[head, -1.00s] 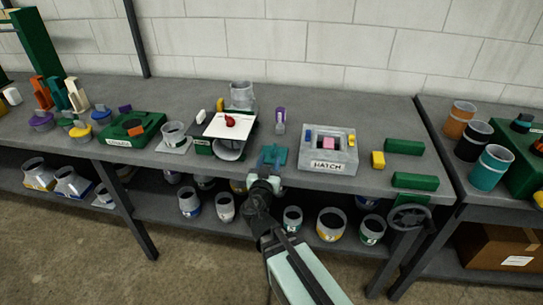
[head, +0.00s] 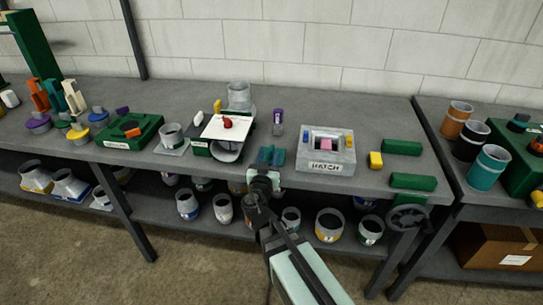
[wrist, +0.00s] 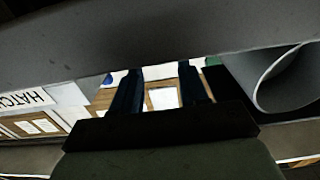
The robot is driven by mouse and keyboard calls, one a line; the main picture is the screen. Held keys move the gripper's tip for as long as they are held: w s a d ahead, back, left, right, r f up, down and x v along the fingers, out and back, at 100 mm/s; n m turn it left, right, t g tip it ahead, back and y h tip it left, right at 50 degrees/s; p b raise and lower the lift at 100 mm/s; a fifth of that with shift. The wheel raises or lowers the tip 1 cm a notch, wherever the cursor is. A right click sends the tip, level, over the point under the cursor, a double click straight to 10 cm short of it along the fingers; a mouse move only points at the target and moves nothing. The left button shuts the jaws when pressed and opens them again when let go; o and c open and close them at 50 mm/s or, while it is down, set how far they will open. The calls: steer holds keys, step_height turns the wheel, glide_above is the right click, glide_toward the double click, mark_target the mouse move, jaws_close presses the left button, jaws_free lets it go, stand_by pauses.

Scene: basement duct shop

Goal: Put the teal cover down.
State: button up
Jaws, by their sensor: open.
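My gripper (head: 272,156) is at the front edge of the grey bench, between the white sheet with a red knob and the grey HATCH box (head: 327,165). In the wrist view its two dark blue fingers (wrist: 158,90) stand apart with nothing held between them. A teal upright piece (head: 54,95) stands at the far left between an orange one and a cream one. The HATCH box has a square opening in its top with a pink block (head: 326,145) in it.
The white sheet (head: 217,128) lies over a green-based stand left of my gripper. A purple-topped piece (head: 278,121) stands behind it. Green blocks (head: 402,147) and a yellow block (head: 375,160) lie right. A teal can (head: 488,168) stands on the right bench.

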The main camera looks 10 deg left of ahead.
mark_target(270, 152)
steer(key=w, duration=0.5)
steer(key=shift+w, duration=0.15)
steer(key=shift+c, duration=0.2)
jaws_close()
